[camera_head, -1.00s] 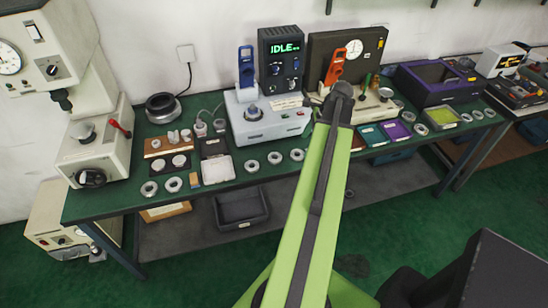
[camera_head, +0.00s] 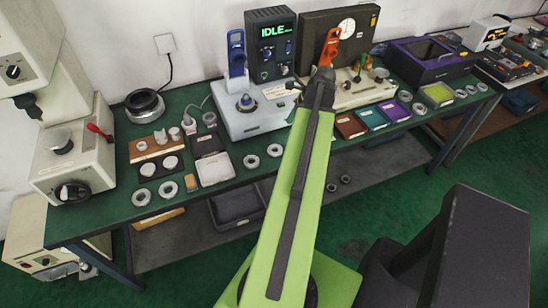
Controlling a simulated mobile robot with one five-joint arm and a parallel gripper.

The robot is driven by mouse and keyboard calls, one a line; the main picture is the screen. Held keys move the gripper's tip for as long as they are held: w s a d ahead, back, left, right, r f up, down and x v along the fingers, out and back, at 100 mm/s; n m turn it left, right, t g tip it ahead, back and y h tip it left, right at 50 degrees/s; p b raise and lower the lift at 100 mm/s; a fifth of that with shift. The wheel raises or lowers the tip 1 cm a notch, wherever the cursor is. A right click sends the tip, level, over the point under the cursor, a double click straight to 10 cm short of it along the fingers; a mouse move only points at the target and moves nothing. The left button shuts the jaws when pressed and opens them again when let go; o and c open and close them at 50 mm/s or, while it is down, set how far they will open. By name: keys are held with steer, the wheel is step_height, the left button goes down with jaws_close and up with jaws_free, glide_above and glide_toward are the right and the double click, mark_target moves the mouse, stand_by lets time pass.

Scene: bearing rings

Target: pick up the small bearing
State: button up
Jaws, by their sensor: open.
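Several steel bearing rings lie on the green bench. Two are at the front left (camera_head: 141,197) (camera_head: 168,189), two are left of my arm (camera_head: 251,161) (camera_head: 274,150), and others are farther right (camera_head: 419,108) (camera_head: 471,89). I cannot tell by size which is the small bearing. My gripper (camera_head: 320,76) is at the far end of my green arm, over the back of the bench in the picture. Its fingers are small and hard to make out, but it is open. No ring shows in it. My arm hides part of the bench's middle.
A blue-grey device with an IDLE display (camera_head: 276,32) stands behind the rings. A press (camera_head: 72,150) is at the left and a purple box (camera_head: 430,60) at the right. Colored trays (camera_head: 372,117) lie right of my arm. Two dark rings (camera_head: 338,183) sit on the lower shelf.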

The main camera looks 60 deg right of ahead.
steer(key=b, duration=0.5)
glide_toward(277, 152)
steer(key=shift+w+a+f, duration=0.45)
steer(key=shift+w, duration=0.05)
steer(key=shift+w+f, duration=0.15)
steer(key=shift+f, duration=0.15)
steer(key=shift+r, duration=0.1)
steer(key=b+x, duration=0.5)
steer(key=shift+w, duration=0.25)
steer(key=c, duration=1.7)
steer(key=shift+r, duration=0.1)
